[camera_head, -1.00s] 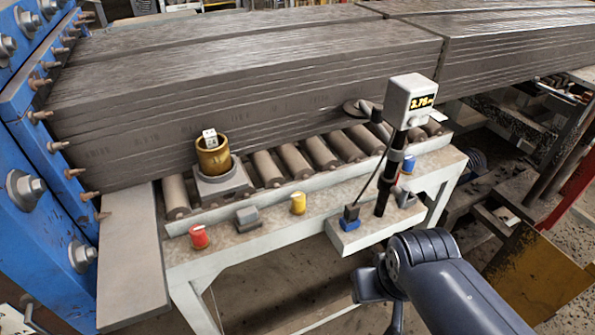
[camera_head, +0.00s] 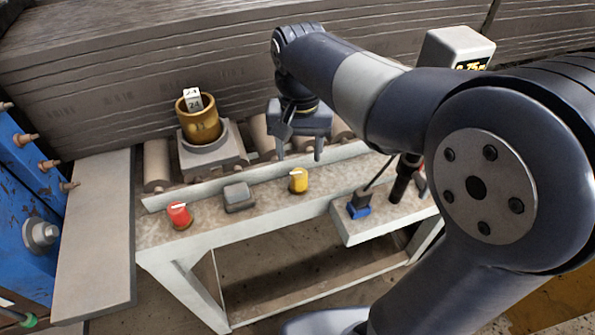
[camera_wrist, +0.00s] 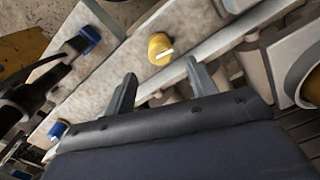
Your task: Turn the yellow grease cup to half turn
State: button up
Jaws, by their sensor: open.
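The yellow grease cup (camera_head: 298,180) stands on the front ledge of the roller table, with a white mark on its top. It also shows in the wrist view (camera_wrist: 160,48), just beyond my fingertips, its white mark running slantwise across the top. My gripper (camera_head: 300,156) is open and empty, above and slightly behind the cup in the head view, fingers pointing down. In the wrist view the two fingers (camera_wrist: 160,82) are spread apart, and the cup lies beyond the gap between them. I see no contact with the cup.
A red cup (camera_head: 179,215) and a grey block (camera_head: 238,197) stand left on the ledge (camera_head: 210,212). A brass pot (camera_head: 199,125) with a white tag sits behind. A blue-based switch (camera_head: 360,205) and a post with a display box (camera_head: 455,48) stand right.

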aim_at(299, 172)
notch_tip(299, 172, down, 8)
dwell(0.5)
jog(key=c, duration=1)
jog(key=shift+n+p, duration=0.3)
jog(key=shift+n, duration=0.7)
jog(key=o, duration=1)
notch_tip(299, 172, up, 11)
jog(key=shift+f, duration=0.1)
